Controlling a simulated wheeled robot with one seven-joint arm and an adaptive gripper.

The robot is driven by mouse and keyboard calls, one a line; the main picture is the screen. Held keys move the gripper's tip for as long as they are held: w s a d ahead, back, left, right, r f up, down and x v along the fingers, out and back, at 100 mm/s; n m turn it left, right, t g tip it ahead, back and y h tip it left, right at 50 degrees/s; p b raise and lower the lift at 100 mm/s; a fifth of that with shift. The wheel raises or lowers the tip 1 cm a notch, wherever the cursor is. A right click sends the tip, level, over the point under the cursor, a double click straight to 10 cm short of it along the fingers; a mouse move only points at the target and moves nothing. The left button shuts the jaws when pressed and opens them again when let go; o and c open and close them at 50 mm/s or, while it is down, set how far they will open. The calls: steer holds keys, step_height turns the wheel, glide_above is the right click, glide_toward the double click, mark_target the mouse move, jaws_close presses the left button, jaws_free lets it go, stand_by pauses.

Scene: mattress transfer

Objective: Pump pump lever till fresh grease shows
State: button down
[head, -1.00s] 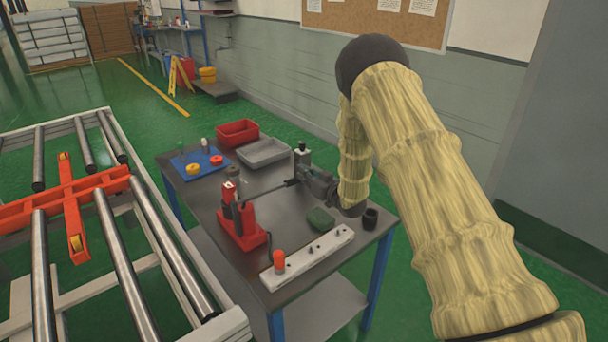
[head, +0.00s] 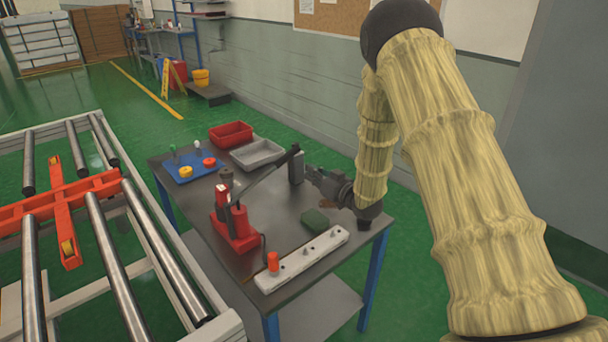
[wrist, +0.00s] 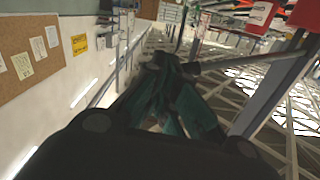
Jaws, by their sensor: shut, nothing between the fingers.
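The red grease pump (head: 236,228) stands on the dark workbench. Its dark pump lever (head: 268,172) slants up to the right from the pump's top, with its end raised above the bench. My gripper (head: 309,173) is shut and empty, right of the lever's upper end and a little lower. Whether it touches the lever cannot be told. In the wrist view my gripper's dark green fingers (wrist: 168,70) are close together, with a dark bar beside their tips. A pale rail block (head: 312,258) with small fittings and an orange cap (head: 273,262) lies at the bench's front. No grease can be made out.
A green pad (head: 315,217) lies below my gripper. Behind the pump are a grey tray (head: 257,152), a red bin (head: 231,133) and a blue mat (head: 180,174) with small items. A roller conveyor (head: 107,245) runs along the left. A wall is behind the arm.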

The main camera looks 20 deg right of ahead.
steer(key=shift+b+v, duration=0.45)
steer(key=shift+v, duration=1.5)
steer(key=shift+r, duration=0.2)
